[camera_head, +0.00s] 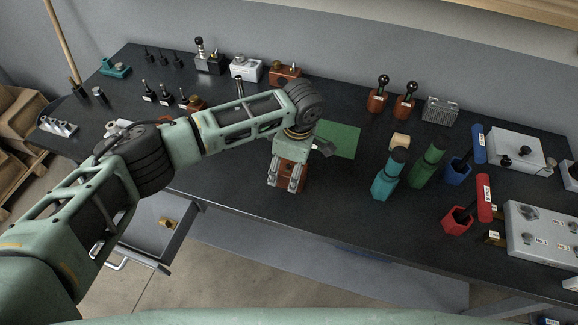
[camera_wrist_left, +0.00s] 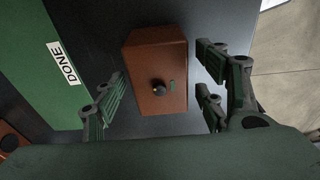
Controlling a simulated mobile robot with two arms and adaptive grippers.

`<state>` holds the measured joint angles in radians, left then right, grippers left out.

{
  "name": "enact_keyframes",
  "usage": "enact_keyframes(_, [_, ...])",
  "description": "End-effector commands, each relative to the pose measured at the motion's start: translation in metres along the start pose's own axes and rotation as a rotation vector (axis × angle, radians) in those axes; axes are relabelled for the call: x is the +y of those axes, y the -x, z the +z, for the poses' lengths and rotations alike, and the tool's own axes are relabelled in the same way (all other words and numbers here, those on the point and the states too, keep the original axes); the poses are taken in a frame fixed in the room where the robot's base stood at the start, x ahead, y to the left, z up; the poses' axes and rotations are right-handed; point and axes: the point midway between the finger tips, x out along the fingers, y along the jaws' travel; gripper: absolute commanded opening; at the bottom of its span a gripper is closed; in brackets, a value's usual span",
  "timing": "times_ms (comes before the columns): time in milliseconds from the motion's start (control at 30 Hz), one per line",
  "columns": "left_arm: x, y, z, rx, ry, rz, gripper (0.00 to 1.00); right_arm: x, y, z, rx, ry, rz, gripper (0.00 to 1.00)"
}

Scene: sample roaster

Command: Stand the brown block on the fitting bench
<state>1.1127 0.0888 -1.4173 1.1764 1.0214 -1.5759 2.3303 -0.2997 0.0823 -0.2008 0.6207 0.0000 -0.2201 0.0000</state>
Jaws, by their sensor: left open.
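The brown block (camera_head: 291,174) is on the dark bench top (camera_head: 235,190), near the front edge. In the left wrist view the block (camera_wrist_left: 152,95) is box-shaped, with a small dark knob on the face toward the camera. My left gripper (camera_head: 284,184) points down over the block. Its fingers are open, one on each side of the block in the left wrist view (camera_wrist_left: 160,88), with visible gaps. My gripper hides part of the block in the head view. My right gripper is not in view.
A green mat (camera_head: 341,140) lies just behind the gripper; its label (camera_wrist_left: 64,63) reads DONE. Teal (camera_head: 386,180) and green (camera_head: 424,170) holders stand to the right. An open drawer (camera_head: 150,220) juts out at front left. Bench top right of the block is clear.

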Motion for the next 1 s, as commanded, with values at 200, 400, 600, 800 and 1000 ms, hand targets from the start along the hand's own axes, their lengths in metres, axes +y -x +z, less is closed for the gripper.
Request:
enact_keyframes(200, [0.001,0.015,0.0,-0.001,0.0,0.002,0.65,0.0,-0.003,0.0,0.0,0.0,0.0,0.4])
enact_keyframes(400, [0.001,0.057,0.0,-0.002,-0.001,0.005,0.65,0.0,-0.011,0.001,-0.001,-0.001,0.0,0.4])
enact_keyframes(600, [0.0,0.097,0.0,-0.001,-0.001,0.003,0.65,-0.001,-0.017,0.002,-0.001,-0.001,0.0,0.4])
enact_keyframes(800, [0.0,0.119,0.0,0.0,0.0,0.001,0.65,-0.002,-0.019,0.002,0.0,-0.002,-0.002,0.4])
enact_keyframes(1000, [0.0,0.123,0.0,0.0,0.0,0.0,0.65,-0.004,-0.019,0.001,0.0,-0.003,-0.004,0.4])
